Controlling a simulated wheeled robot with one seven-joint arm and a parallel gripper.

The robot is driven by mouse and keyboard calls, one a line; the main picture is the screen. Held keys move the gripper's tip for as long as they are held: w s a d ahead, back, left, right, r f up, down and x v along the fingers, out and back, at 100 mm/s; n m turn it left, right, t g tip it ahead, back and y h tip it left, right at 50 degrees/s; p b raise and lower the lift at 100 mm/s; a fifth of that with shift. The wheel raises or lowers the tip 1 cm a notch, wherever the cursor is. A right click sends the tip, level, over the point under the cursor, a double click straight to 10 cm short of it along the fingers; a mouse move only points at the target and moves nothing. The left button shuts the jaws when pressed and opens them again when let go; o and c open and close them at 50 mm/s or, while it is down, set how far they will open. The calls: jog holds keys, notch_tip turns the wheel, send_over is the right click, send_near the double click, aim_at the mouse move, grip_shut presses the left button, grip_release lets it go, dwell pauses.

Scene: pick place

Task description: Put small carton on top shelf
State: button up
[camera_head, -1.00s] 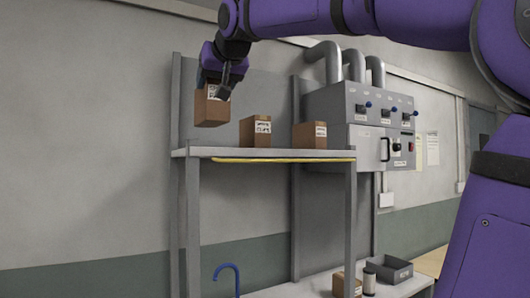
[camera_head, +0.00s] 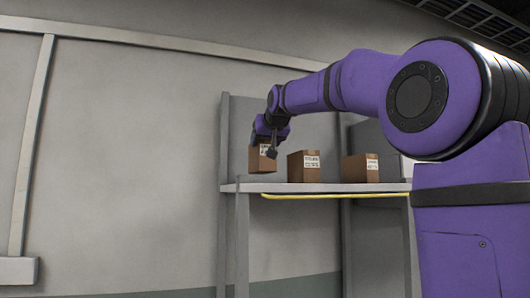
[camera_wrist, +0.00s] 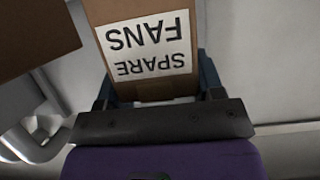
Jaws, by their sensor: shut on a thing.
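The small carton (camera_head: 259,162) is a brown box with a white label, at the left end of the top shelf (camera_head: 285,188). My gripper (camera_head: 270,143) is shut on it from above. The carton's base looks at or just above the shelf surface; I cannot tell whether it touches. In the wrist view, the carton (camera_wrist: 150,88) fills the space between the fingers, and its label reads "SPARE FANS" upside down.
Two other brown cartons stand on the top shelf, one in the middle (camera_head: 300,167) and one further right (camera_head: 353,168). A grey back panel (camera_head: 243,115) rises behind the shelf, and a yellow strip (camera_head: 320,196) runs along its front edge. My arm covers the right side.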

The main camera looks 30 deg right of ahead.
aim_at(268, 145)
jog(key=shift+f, duration=1.6)
jog(key=shift+f, duration=0.15)
jog(key=o, duration=1.1)
jog(key=shift+o, duration=0.2)
jog(key=shift+s+a+r, duration=0.1)
jog(key=shift+s+r, duration=0.1)
jog(key=v, duration=1.1)
jog(key=shift+s, duration=0.3)
jog(key=shift+r, duration=0.1)
